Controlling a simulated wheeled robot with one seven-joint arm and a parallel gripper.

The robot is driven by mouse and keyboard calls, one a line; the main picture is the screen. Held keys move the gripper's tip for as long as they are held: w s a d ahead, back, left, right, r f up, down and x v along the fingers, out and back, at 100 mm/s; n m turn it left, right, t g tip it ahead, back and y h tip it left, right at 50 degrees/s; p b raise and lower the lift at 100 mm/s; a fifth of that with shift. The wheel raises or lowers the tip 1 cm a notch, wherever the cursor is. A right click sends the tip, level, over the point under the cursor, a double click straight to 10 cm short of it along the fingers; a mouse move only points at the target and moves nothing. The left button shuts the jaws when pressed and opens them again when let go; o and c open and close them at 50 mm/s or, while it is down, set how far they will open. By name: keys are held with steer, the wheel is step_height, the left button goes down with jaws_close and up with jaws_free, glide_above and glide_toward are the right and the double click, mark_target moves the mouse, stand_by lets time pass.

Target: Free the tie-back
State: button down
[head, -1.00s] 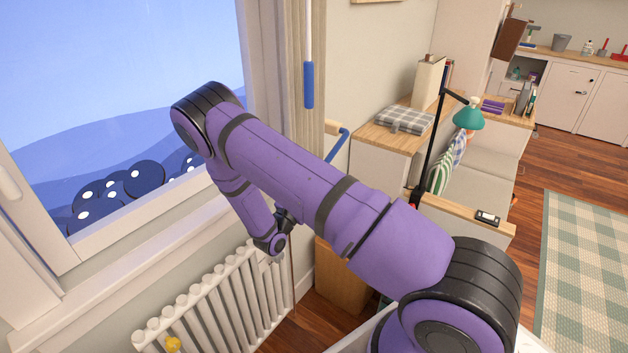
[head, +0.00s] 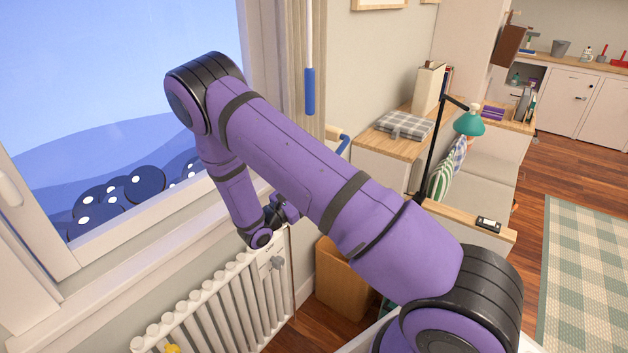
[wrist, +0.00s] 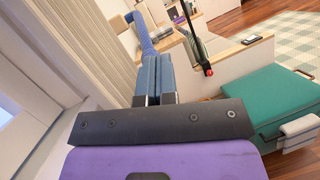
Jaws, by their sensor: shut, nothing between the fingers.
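The blue tie-back (head: 344,144) shows beside the lower right edge of the beige curtain (head: 318,60), partly hidden behind my arm in the head view. In the wrist view the blue band (wrist: 143,36) runs along the curtain's right side (wrist: 85,40), just beyond my fingertips. My gripper (wrist: 155,60) is shut, its two blue-grey fingers together with nothing between them. The tips overlap the lower end of the band in the picture; I cannot tell whether they touch it. In the head view my fingers are hidden behind my arm.
A white radiator (head: 215,305) stands below the window sill. A blue-handled rod (head: 310,92) hangs by the curtain. A wooden box (head: 343,282) is on the floor.

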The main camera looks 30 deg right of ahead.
steer(key=s+a+r+m+y, duration=0.3)
steer(key=s+r+m+y, duration=0.4)
steer(key=s+r+y, duration=0.65)
steer(key=s+a+r+m+y, duration=0.3)
steer(key=s+r+m+y, duration=0.3)
steer(key=s+r, duration=0.85)
steer(key=w+d+f+n+t+h, duration=0.1)
steer(key=w+d+n, duration=0.1)
steer(key=w+n, duration=0.45)
steer(key=w+d+f+n+h, duration=0.1)
steer(key=w+d+n, duration=0.2)
steer(key=w, duration=0.7)
steer(key=w+d+f+n, duration=0.2)
steer(key=w+f, duration=0.3)
steer(key=f, duration=0.3)
steer(key=w+d+f+n, duration=0.3)
steer(key=w+f+n, duration=0.1)
steer(key=f, duration=0.4)
steer(key=w+d+f+n, duration=0.2)
steer(key=w+f+n, duration=0.2)
steer(key=f, duration=0.4)
steer(key=shift+w+d, duration=0.3)
steer(key=shift+w, duration=0.5)
steer(key=shift+w+f, duration=0.1)
steer(key=shift+f, duration=0.05)
